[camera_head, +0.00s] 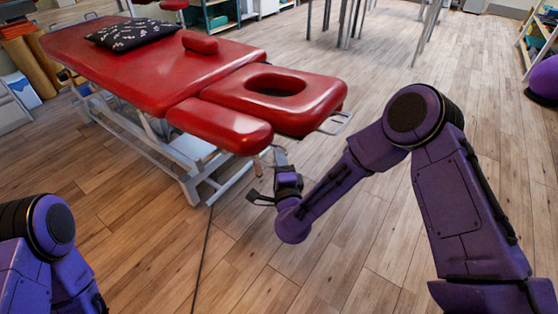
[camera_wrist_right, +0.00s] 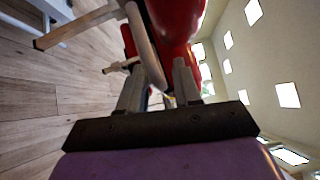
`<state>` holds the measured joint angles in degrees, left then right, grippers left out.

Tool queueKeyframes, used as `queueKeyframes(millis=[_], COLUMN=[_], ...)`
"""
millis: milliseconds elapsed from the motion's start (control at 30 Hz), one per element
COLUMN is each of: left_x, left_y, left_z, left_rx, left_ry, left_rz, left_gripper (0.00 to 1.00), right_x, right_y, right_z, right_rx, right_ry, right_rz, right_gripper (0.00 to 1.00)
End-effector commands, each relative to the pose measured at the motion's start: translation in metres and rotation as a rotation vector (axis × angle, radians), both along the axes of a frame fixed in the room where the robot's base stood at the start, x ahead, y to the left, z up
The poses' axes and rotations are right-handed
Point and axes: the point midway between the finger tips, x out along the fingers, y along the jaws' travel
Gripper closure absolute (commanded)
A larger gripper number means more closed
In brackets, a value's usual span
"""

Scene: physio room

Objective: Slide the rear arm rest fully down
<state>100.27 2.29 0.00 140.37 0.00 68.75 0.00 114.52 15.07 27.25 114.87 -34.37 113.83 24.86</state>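A red massage table (camera_head: 150,68) stands at the upper left. Its head section has an oval face hole (camera_head: 276,84). A padded red arm rest (camera_head: 220,125) sits along the near side, below the table top. A smaller red pad (camera_head: 200,42) shows on the far side. I cannot tell which is the rear one. My right gripper (camera_head: 268,178) is beside the near arm rest's right end, slightly below it. In the right wrist view, its fingers (camera_wrist_right: 158,88) are apart, with a pale curved tube (camera_wrist_right: 147,48) and red padding (camera_wrist_right: 178,18) just ahead. My left gripper is out of view.
A dark patterned cushion (camera_head: 132,34) lies on the table. A metal loop (camera_head: 337,124) sticks out at the head end. The table's pale leg frame (camera_head: 190,181) stands close to my right gripper.

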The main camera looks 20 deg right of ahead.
Motion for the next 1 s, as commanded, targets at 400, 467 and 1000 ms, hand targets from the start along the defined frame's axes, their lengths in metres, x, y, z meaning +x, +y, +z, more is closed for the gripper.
queueKeyframes(millis=[400,467,1000], left_x=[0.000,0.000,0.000], left_y=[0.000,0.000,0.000], left_z=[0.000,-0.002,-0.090], left_rx=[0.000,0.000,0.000], left_ry=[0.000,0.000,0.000], left_rz=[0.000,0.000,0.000], left_gripper=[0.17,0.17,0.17], right_x=[0.000,-0.001,-0.010], right_y=[0.000,0.000,-0.007], right_z=[-0.001,-0.003,-0.119], right_rx=[-0.001,-0.001,-0.003], right_ry=[0.000,0.001,0.005], right_rz=[0.000,0.000,0.000], right_gripper=[1.00,1.00,1.00])
